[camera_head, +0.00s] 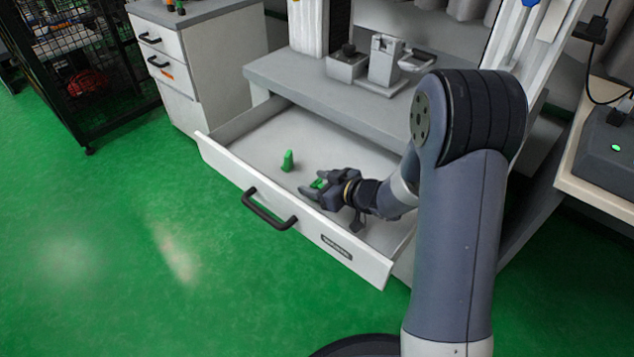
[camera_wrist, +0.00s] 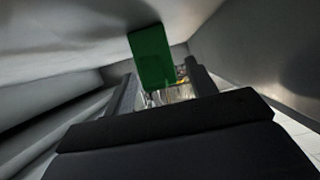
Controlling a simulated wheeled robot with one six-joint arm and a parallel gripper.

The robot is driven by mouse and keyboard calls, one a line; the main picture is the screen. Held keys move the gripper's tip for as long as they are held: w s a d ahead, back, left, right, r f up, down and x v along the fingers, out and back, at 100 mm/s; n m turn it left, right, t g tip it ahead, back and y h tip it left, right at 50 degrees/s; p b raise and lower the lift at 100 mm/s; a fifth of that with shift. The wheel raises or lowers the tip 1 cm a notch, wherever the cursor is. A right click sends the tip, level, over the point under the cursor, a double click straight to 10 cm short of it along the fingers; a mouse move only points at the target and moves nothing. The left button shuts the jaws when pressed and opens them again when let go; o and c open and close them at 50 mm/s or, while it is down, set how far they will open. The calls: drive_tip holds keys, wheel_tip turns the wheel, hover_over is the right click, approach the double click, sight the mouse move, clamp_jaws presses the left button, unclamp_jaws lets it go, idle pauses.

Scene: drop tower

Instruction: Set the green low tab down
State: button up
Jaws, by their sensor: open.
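In the head view, a small flat green tab (camera_head: 319,183) lies between the fingers of my gripper (camera_head: 317,184), low inside the open drawer (camera_head: 262,148). My gripper is open, its fingers on either side of this tab. A green block (camera_wrist: 153,55) shows ahead of the fingers in the wrist view, apparently the same tab. Whether the tab rests on the drawer floor is hard to tell. A taller green tab (camera_head: 288,160) stands upright on the drawer floor, to the left of my gripper and apart from it.
The drawer front with its black handle (camera_head: 269,209) rises close to my gripper. A grey shelf (camera_head: 318,92) with metal fixtures overhangs the drawer's back. The drawer floor's left part is free. A white cabinet (camera_head: 202,65) stands at left.

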drive_tip(key=shift+d+r, duration=0.15)
drive_tip(key=shift+r, duration=0.15)
drive_tip(key=p+v, duration=0.3)
drive_tip(key=v, duration=0.4)
drive_tip(key=shift+s, duration=0.15)
idle(0.7)
idle(1.1)
